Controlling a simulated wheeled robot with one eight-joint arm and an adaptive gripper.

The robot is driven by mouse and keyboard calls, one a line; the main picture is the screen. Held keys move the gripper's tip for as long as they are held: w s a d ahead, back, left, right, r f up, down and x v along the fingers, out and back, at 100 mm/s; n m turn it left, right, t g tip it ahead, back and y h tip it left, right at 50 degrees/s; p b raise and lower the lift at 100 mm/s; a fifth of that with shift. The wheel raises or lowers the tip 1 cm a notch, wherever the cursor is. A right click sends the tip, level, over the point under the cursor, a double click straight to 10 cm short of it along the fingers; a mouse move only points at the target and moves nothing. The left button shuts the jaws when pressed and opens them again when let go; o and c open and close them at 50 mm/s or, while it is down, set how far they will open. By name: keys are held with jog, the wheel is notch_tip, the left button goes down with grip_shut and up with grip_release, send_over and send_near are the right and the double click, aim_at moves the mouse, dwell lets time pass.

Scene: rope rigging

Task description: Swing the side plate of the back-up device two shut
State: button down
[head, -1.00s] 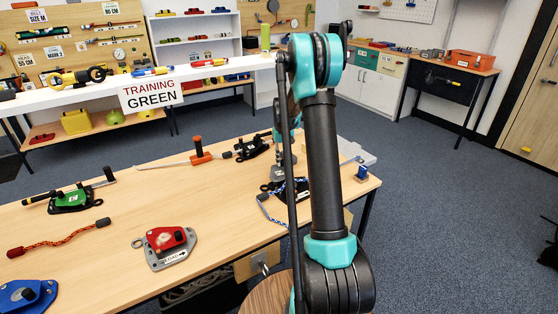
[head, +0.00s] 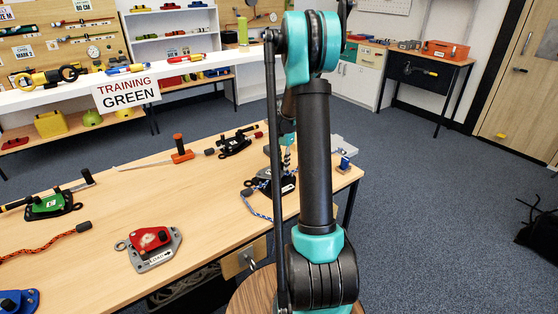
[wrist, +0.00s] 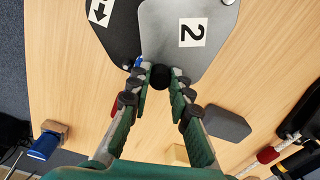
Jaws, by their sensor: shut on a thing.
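Back-up device two shows at the top of the wrist view. Its grey side plate (wrist: 165,30), marked "2", lies fanned out to the right of the black back plate (wrist: 120,40), which carries an arrow label. They overlap only in part. My gripper (wrist: 162,78) is shut on a small black knob (wrist: 160,77) at the near end of the grey plate. In the head view device two (head: 262,186) sits at the table's right end, partly hidden behind my arm, with a blue and white rope (head: 258,213) beside it. My gripper is mostly hidden there.
A red device (head: 152,240) and a green device (head: 48,206) lie on the table (head: 110,190). An orange-handled tool (head: 181,150) and another black device (head: 236,143) lie behind. A blue-and-tan block (wrist: 47,140) is near the table edge. The table's middle is clear.

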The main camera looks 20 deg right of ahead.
jog(key=s+m, duration=0.2)
jog(key=shift+s+a+m, duration=0.1)
jog(key=shift+s+m, duration=0.2)
jog(key=shift+s+a+m, duration=0.2)
jog(key=shift+s+m, duration=0.5)
jog(key=shift+m, duration=0.1)
jog(key=shift+s+a+m, duration=0.2)
jog(key=shift+s+m, duration=0.45)
jog(key=shift+m, duration=0.15)
jog(key=c, duration=1.4)
grip_release()
jog(key=shift+o, duration=0.2)
notch_tip(320, 180, up, 12)
